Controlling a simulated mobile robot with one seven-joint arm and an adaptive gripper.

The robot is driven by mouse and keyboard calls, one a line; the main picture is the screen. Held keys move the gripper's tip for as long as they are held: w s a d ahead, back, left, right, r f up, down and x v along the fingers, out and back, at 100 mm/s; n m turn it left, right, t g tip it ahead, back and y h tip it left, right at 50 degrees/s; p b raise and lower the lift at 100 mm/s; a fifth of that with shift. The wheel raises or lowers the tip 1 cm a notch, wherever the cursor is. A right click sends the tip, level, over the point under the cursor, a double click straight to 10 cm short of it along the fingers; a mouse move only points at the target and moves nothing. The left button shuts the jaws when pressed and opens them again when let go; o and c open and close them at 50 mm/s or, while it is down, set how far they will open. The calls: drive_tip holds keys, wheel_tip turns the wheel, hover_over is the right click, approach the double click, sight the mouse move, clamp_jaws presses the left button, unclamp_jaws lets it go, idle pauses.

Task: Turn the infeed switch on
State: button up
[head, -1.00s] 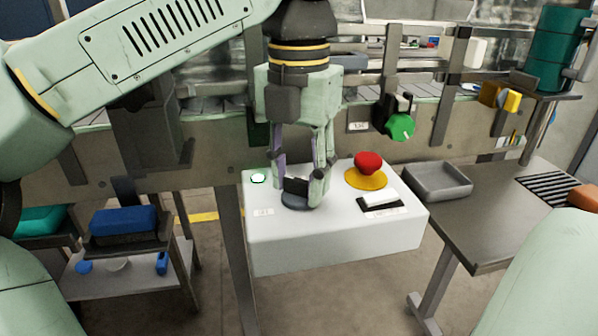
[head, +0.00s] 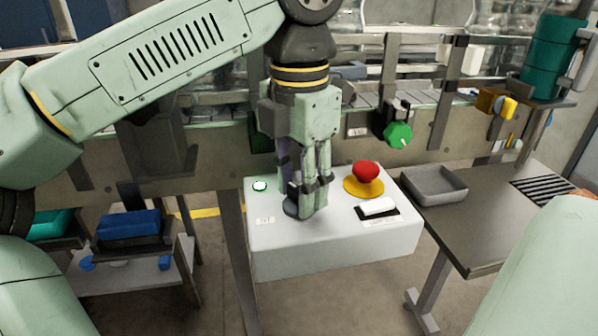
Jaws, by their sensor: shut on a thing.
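A light grey control box (head: 335,245) stands in the middle of the head view. A dark round-based switch (head: 291,211) sits on its top, mostly hidden by my fingers. My gripper (head: 309,196) points down and is shut on the knob of this dark switch. The knob's angle is hidden. Also on the box are a red mushroom button (head: 367,172) on a yellow base, a white rocker switch (head: 378,207) in a black frame, and a pale, green-rimmed lamp (head: 260,185). The labels are too small to read.
A green knob (head: 398,135) sits on the conveyor frame behind. A grey tray (head: 436,186) lies on the metal table (head: 470,228) at the right. A blue item (head: 128,224) rests on a shelf at the left.

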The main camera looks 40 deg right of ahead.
drive_tip(key=m+p, duration=0.2)
drive_tip(key=m, duration=0.3)
drive_tip(key=shift+r+m, duration=0.1)
drive_tip(key=shift+m, duration=0.2)
idle(0.4)
drive_tip(key=o, duration=1.2)
drive_tip(key=shift+c, duration=0.2)
wheel_tip(320, 180, up, 7)
drive_tip(key=shift+r, duration=0.2)
